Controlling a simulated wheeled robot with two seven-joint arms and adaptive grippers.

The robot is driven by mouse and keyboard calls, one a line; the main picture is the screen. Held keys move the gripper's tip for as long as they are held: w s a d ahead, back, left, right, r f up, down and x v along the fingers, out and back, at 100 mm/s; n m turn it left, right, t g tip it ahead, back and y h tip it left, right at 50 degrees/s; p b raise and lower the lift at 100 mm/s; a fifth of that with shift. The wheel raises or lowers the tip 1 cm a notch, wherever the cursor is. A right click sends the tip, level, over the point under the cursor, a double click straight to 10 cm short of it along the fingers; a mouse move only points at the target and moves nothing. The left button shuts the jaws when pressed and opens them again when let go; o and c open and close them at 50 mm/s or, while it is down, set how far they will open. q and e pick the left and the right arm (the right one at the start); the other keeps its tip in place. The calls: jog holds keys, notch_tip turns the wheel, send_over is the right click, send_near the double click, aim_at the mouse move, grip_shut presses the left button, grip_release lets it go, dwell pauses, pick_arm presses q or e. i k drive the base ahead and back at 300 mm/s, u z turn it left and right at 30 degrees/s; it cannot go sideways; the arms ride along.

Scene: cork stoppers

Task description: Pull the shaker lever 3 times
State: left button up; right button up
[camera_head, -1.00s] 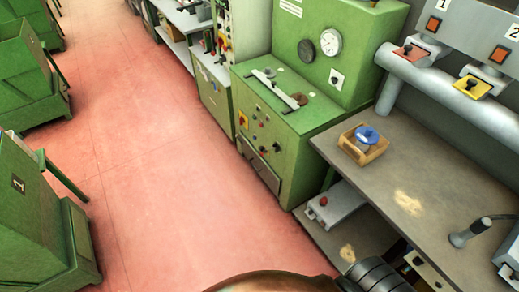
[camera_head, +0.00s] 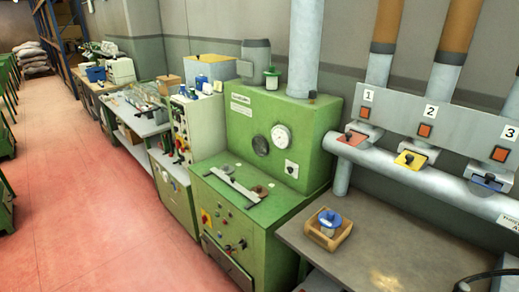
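I cannot tell for sure which part is the shaker lever. A dark curved rod (camera_head: 490,276) shows at the lower right edge, above the grey workbench (camera_head: 400,252), and is cut off by the frame. The green machine (camera_head: 255,222) in the middle has a pale horizontal bar (camera_head: 231,184) on its top and small knobs on its front. Neither of my grippers is in view.
A wooden box (camera_head: 325,236) with a blue-topped item (camera_head: 329,218) stands on the workbench. Numbered pipes with red (camera_head: 352,139), yellow (camera_head: 410,160) and blue (camera_head: 486,182) gates hang above it. The red floor (camera_head: 80,205) at left is open.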

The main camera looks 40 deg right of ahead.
aim_at(228, 248)
jog(key=k, duration=1.35)
jog(key=u, duration=0.15)
jog(key=i, duration=1.3)
jog(key=z, duration=0.8)
jog(key=i, duration=0.6)
jog(key=z, duration=0.55)
